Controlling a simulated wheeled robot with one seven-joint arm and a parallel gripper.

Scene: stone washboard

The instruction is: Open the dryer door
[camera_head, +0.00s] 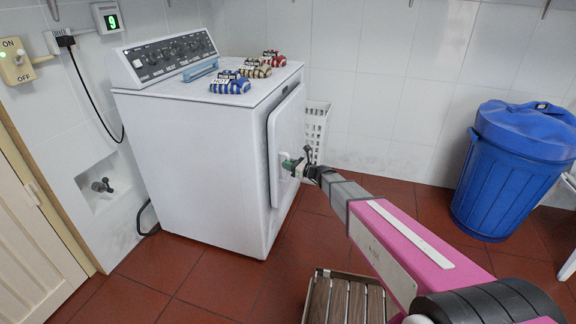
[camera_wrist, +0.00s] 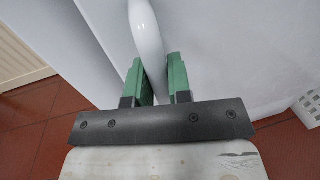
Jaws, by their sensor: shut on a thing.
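The white dryer (camera_head: 190,160) stands against the back wall. Its door (camera_head: 287,135) is on the right-hand front face and looks nearly flush with the body; I cannot tell whether it is slightly ajar. My gripper (camera_head: 291,165) is at the door's lower part, reaching in from the right. In the wrist view, my gripper's green fingers (camera_wrist: 160,82) stand on both sides of the white, curved door handle (camera_wrist: 147,40) and are shut on it. The handle is mostly hidden by the gripper in the head view.
Blue, tan and red cloth bundles (camera_head: 230,84) lie on the dryer top. A white basket (camera_head: 316,125) stands behind the door. A blue lidded bin (camera_head: 508,190) is at the right. A slatted wooden stool (camera_head: 345,300) stands in front. Red tiled floor between is clear.

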